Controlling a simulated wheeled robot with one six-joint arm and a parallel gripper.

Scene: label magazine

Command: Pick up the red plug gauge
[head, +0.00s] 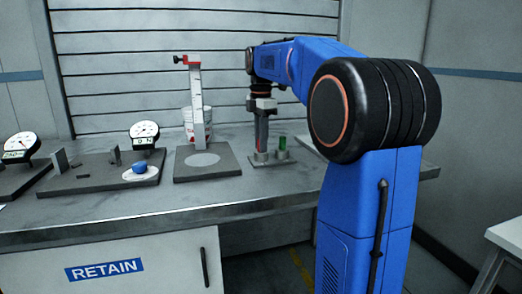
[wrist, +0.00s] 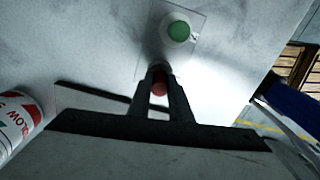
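The red plug gauge (wrist: 160,86) shows between the two fingers of my gripper (wrist: 161,76) in the wrist view. The fingers stand close together, and the red fills the narrow gap between them. In the head view my gripper (head: 262,146) points straight down over the left side of a small grey stand (head: 272,161). The fingers mostly hide the red gauge there. I cannot tell whether its lower end is clear of the stand. A green plug gauge (head: 282,144) stands upright on the right of the same stand; it also shows in the wrist view (wrist: 179,31).
Left of the stand is a height gauge (head: 197,110) on a grey plate, with a white tub (head: 187,122) behind it. Further left are dial gauges (head: 144,133) and a blue piece (head: 139,168) on a white disc. The bench front (head: 150,220) is clear.

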